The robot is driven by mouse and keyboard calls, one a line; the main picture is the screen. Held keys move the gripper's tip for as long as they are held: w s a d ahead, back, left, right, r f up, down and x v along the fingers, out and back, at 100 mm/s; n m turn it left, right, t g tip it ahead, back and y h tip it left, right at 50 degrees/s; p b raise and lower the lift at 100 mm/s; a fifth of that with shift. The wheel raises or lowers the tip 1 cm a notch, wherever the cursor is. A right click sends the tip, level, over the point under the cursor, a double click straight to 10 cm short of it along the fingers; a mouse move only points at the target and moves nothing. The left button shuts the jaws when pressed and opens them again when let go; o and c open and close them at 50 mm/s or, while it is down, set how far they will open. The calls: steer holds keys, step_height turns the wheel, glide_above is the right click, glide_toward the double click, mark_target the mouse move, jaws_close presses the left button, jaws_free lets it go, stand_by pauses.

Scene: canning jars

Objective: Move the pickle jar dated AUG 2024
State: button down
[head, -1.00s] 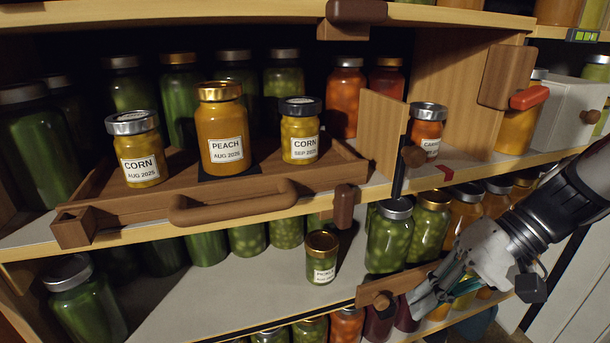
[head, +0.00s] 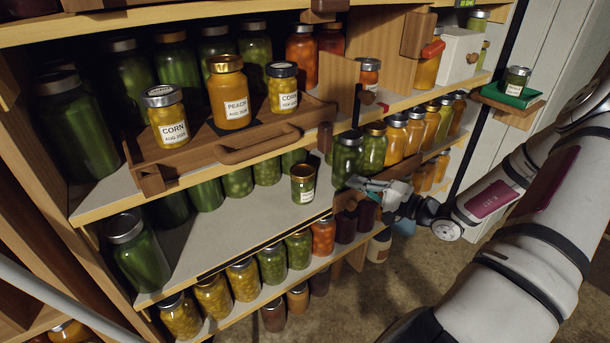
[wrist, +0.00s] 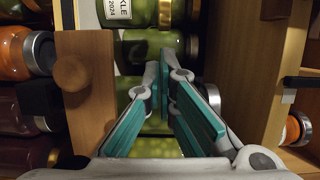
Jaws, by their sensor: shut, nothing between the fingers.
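A small green jar with a gold lid and a white label (head: 302,184) stands on the middle shelf, near its front. A label ending in "KLE" and "2024" shows on a jar (wrist: 118,12) at the top of the wrist view; the month is cut off. My gripper (head: 352,182) is shut and empty, to the right of the small jar in the head view and apart from it. In the wrist view the teal-padded fingers (wrist: 164,66) meet just below the labelled jar. Another small dark green jar (head: 517,79) stands on a green mat (head: 508,94) at the right.
A wooden tray (head: 160,168) on the shelf above holds corn and peach jars. Green and orange jars (head: 373,148) stand right of the small jar. A wooden panel with a round knob (wrist: 86,100) is close beside my fingers. Bare shelf lies left of the small jar (head: 235,225).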

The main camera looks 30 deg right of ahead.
steer(key=shift+d+f+m+t+h, duration=0.2)
steer(key=shift+f+m+t+h, duration=0.1)
steer(key=shift+h, duration=0.1)
steer(key=shift+w+a, duration=0.15)
steer(key=b+x, duration=0.2)
steer(key=x, duration=0.7)
steer(key=shift+w, duration=0.25)
